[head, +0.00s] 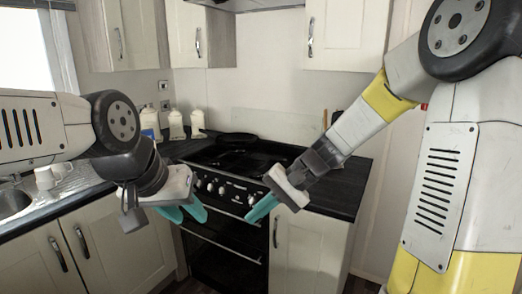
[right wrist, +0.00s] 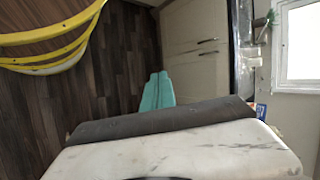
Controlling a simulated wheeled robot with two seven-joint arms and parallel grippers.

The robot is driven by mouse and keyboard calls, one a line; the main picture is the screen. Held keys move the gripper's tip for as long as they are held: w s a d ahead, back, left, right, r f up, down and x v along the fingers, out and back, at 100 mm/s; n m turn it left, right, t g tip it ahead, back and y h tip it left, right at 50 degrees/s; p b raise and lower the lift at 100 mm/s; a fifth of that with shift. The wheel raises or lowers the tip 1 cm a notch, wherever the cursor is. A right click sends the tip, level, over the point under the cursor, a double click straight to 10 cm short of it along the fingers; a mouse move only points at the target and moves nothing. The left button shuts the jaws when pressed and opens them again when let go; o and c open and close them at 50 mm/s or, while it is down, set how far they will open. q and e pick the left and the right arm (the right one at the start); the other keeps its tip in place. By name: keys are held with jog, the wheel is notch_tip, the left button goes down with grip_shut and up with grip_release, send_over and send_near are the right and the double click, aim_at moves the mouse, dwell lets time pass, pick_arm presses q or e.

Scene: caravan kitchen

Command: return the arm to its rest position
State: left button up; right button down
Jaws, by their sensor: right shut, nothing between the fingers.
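My right arm reaches in from the right in the head view, bent at the elbow. Its gripper (head: 262,208) has teal fingers that are together and hold nothing, in front of the stove's right part. The same closed teal fingers show in the right wrist view (right wrist: 157,92), over a dark wood floor. My left arm comes in from the left. Its gripper (head: 185,213) hangs in front of the counter corner and the stove's left side. Two teal fingertips show apart there, with nothing seen between them.
A black stove (head: 225,190) with knobs stands between cream cabinets (head: 118,240). A dark pan (head: 237,139) is at its back. White canisters (head: 176,125) stand in the corner. A sink (head: 14,203) and white cups (head: 44,178) are at left. Yellow curved bars (right wrist: 50,50) lie over the floor (right wrist: 115,60).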

jog(key=s+d+r+n+t+h, duration=0.1)
jog(key=s+d+r+t+h, duration=0.2)
jog(key=s+d, duration=0.3)
jog(key=s+d+r+n+t+h, duration=0.2)
jog(key=s+d+r, duration=0.3)
jog(key=d, duration=0.4)
jog(key=shift+s+d+r+t+h, duration=0.2)
jog(key=shift+s+t+h, duration=0.2)
jog(key=shift+t+h, duration=0.4)
